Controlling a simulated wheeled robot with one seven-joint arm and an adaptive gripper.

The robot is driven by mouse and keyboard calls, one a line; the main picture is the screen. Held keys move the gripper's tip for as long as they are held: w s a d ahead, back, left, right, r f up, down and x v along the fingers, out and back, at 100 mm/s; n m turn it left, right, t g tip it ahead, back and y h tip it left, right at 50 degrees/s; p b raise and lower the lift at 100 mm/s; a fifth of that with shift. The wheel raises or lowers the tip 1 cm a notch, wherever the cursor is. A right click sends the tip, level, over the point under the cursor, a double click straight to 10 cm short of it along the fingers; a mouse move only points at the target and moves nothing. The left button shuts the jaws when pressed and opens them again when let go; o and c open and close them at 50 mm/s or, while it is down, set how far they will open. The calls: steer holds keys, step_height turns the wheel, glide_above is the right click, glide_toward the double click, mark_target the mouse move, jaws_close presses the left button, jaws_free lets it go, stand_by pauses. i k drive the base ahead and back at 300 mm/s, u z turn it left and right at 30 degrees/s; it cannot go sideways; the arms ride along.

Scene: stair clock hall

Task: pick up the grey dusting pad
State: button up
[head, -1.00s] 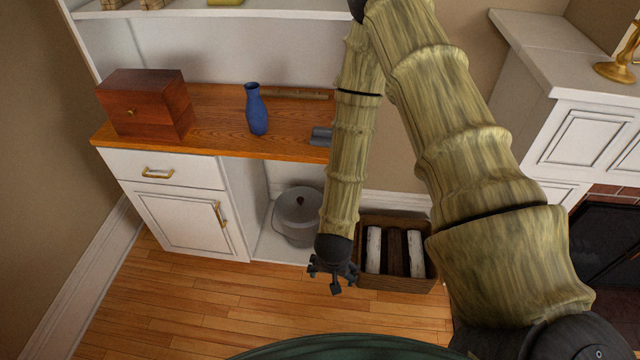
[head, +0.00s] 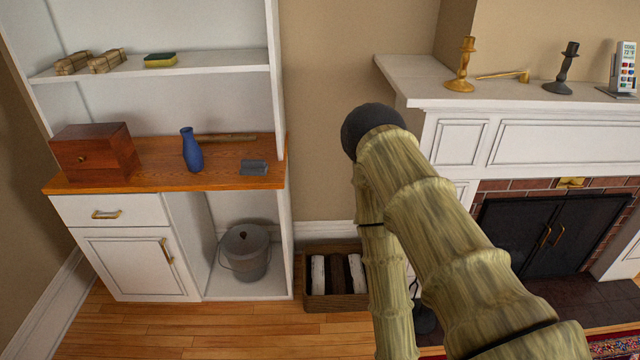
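The grey dusting pad (head: 254,167) lies flat near the right end of the wooden counter (head: 222,178) of the white shelf unit. It is in full view, with nothing on it. My arm hangs to the right of the shelf unit, well apart from the pad. My gripper cannot be made out in the head view; the lower arm runs down behind the upper arm and out of the frame.
A blue vase (head: 192,150), a wooden box (head: 95,152) and a flat wooden strip (head: 226,138) share the counter. A shelf with a sponge (head: 160,60) is above. A lidded pot (head: 245,252) and a log crate (head: 336,302) stand below.

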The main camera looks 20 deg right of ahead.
mark_target(249, 167)
steer(key=z, duration=0.2)
steer(key=k, duration=0.3)
steer(key=u, duration=0.8)
steer(key=i, duration=1.45)
steer(key=z, duration=0.5)
